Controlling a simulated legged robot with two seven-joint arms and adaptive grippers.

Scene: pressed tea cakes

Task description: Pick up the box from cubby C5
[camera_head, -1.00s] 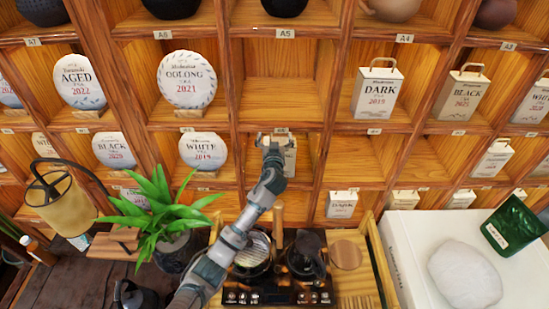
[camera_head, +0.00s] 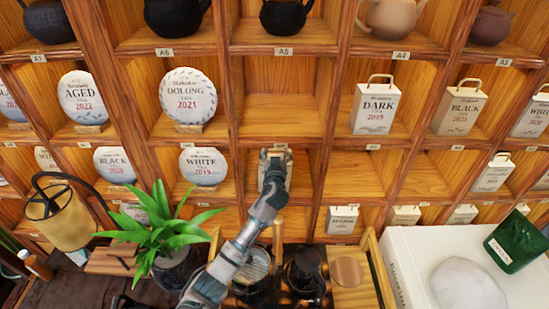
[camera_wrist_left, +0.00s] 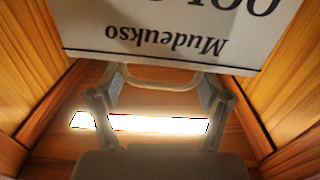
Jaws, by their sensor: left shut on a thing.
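A pale box with a wire-like handle and dark print stands in the third-row cubby below the A5 column; in the head view only a strip of the box (camera_head: 289,176) shows behind my gripper. In the left wrist view the box's printed face (camera_wrist_left: 170,35) appears upside down, reading "Mudeukso", and its handle (camera_wrist_left: 160,86) lies between my fingers. My left gripper (camera_head: 275,155) is at the cubby's front, shut on the handle; its fingers also show in the wrist view (camera_wrist_left: 157,98). My right gripper is not in view.
Wooden cubby walls (camera_wrist_left: 285,75) stand close on both sides of the box. Neighbouring cubbies hold a white tea cake (camera_head: 204,166) on the left and are empty on the right. Below are a green plant (camera_head: 160,228), a stove area and a white box top (camera_head: 415,265).

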